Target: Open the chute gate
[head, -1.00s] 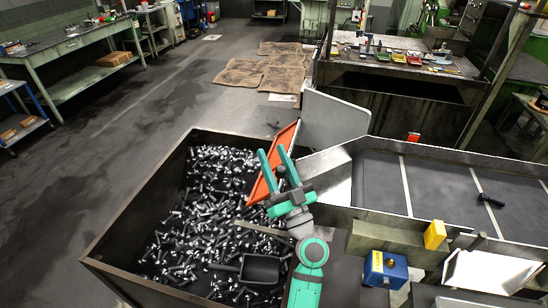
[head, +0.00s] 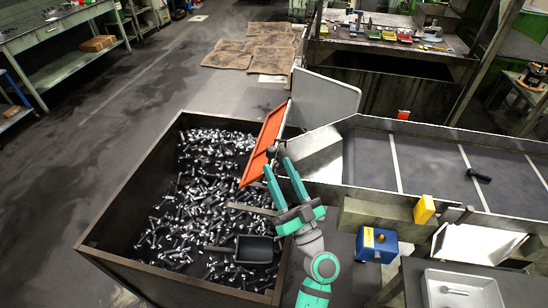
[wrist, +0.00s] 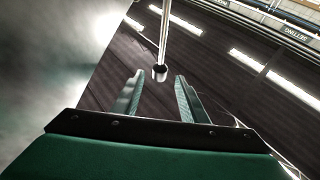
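The chute gate looks to be the orange panel (head: 262,146), slanted across the chute's mouth above the bolt bin. A small dark knob (head: 272,150) shows at its right edge. The pale metal chute (head: 316,150) runs from the gate to the conveyor. My gripper (head: 279,165) is open, its fingertips near the gate's lower right side. In the wrist view my open fingers (wrist: 157,92) have nothing between them. A thin pale rod with a dark round end (wrist: 160,72) shows just beyond the fingertips. I cannot tell whether the gripper touches anything.
A deep bin (head: 120,212) full of bolts, with a black scoop (head: 255,249), lies at left. The conveyor (head: 430,165) carries one dark part (head: 479,175). A blue box (head: 376,245) and yellow block (head: 425,209) are at right. Grey sheet (head: 325,96) stands behind the chute.

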